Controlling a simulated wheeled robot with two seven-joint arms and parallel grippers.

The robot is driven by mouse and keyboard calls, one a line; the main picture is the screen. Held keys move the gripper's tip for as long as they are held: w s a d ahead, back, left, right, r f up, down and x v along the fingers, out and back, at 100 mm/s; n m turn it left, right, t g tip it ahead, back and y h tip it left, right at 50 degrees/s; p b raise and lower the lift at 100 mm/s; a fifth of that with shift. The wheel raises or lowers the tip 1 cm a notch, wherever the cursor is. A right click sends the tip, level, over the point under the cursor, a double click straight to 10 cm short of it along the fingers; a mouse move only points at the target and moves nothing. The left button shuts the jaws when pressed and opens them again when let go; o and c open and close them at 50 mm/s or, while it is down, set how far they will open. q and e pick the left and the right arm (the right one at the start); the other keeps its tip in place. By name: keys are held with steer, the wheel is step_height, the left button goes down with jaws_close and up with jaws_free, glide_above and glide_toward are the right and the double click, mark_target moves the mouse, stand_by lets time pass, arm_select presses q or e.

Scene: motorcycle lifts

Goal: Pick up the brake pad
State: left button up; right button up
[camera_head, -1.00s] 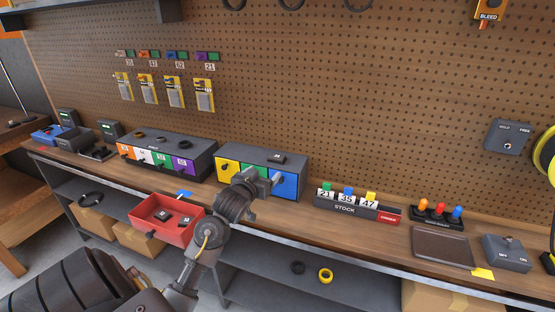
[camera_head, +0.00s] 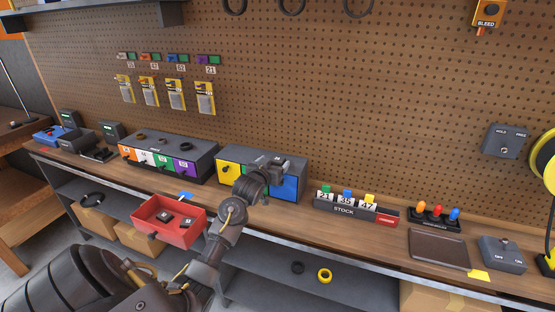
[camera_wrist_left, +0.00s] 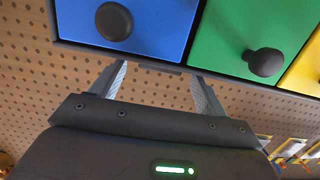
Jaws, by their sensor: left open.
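A small dark block (camera_head: 275,160), which looks like a brake pad, lies on top of the grey cabinet with yellow, green and blue drawers (camera_head: 228,172). My left gripper (camera_head: 272,175) is at the cabinet's front, close below the block, and partly covers the drawers. In the left wrist view its two fingers (camera_wrist_left: 158,75) are apart with nothing between them, near the edge of the drawer fronts. Two more dark pads (camera_head: 176,219) lie in a red tray (camera_head: 190,238). My right gripper is out of view.
A second cabinet (camera_head: 168,152) with coloured drawers stands to the left. A stock rack (camera_head: 345,211), a dark flat tray (camera_head: 440,248) and a switch box (camera_head: 502,254) stand to the right. A pegboard (camera_head: 380,100) rises behind the bench.

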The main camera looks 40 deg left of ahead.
mark_target(276, 161)
arm_select(q)
steer(key=shift+x, duration=1.25)
steer(key=shift+c, duration=0.4)
steer(key=c, duration=0.9)
steer(key=shift+r, duration=0.2)
step_height(276, 161, up, 2)
steer(key=shift+r+b, duration=0.1)
steer(key=shift+b, duration=0.55)
steer(key=s+d+r+p, duration=0.1)
steer(key=s+d+r, duration=0.5)
steer(key=s+r, duration=0.4)
steer(key=v, duration=0.2)
steer(key=shift+s, duration=0.3)
